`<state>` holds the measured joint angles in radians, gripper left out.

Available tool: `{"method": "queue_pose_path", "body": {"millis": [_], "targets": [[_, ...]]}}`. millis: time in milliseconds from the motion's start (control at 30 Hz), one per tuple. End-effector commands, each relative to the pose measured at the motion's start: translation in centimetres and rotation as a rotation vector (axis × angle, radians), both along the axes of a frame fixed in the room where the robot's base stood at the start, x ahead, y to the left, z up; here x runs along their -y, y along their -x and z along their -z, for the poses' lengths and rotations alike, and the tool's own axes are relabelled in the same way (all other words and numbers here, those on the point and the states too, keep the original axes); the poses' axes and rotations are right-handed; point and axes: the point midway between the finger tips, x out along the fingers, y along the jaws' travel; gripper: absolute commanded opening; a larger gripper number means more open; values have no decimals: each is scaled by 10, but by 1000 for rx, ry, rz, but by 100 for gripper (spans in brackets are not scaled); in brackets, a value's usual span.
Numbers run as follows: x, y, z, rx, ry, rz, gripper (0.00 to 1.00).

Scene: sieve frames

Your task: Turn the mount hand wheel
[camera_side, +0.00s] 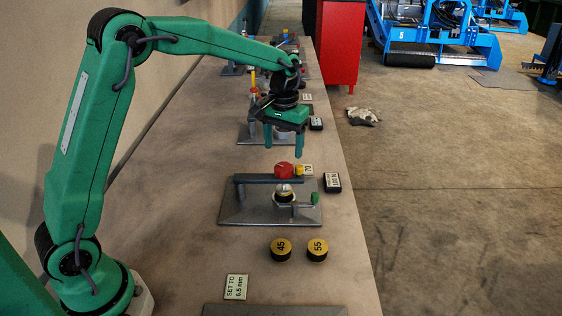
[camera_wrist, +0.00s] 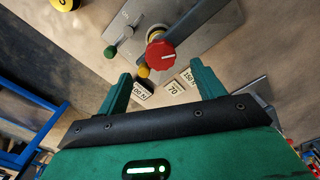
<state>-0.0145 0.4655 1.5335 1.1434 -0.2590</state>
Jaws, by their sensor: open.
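A red wheel (camera_side: 284,170) sits on top of a grey bar over a metal mount plate (camera_side: 240,213). In the wrist view the red wheel (camera_wrist: 160,57) carries a short white mark on its face. A yellow knob (camera_side: 299,169) is beside it, and a green knob (camera_side: 315,198) sits lower on the right side of the mount. My gripper (camera_side: 284,148) is open and empty, pointing down above and a little beyond the red wheel, apart from it. In the wrist view the wheel lies just ahead of the spread fingers (camera_wrist: 161,70).
Two yellow-topped discs marked 45 (camera_side: 281,247) and 55 (camera_side: 317,247) lie in front of the mount. A "SET TO 6.5 mm" card (camera_side: 236,287) is nearer. A black-framed label block (camera_side: 332,182) stands by the table's right edge. Other fixtures stand farther back.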

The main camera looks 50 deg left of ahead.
Motion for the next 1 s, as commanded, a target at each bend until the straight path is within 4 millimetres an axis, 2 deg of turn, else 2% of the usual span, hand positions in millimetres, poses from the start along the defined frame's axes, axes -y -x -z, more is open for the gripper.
{"method": "queue_pose_path", "body": {"millis": [300, 500, 900, 933, 1000], "targets": [[0, 1, 39, -3, 0, 0, 68], [0, 0, 57, -1, 0, 0, 68], [0, 0, 64, 0, 0, 0, 68], [0, 0, 64, 0, 0, 0, 66], [0, 0, 64, 0, 0, 0, 52]]}}
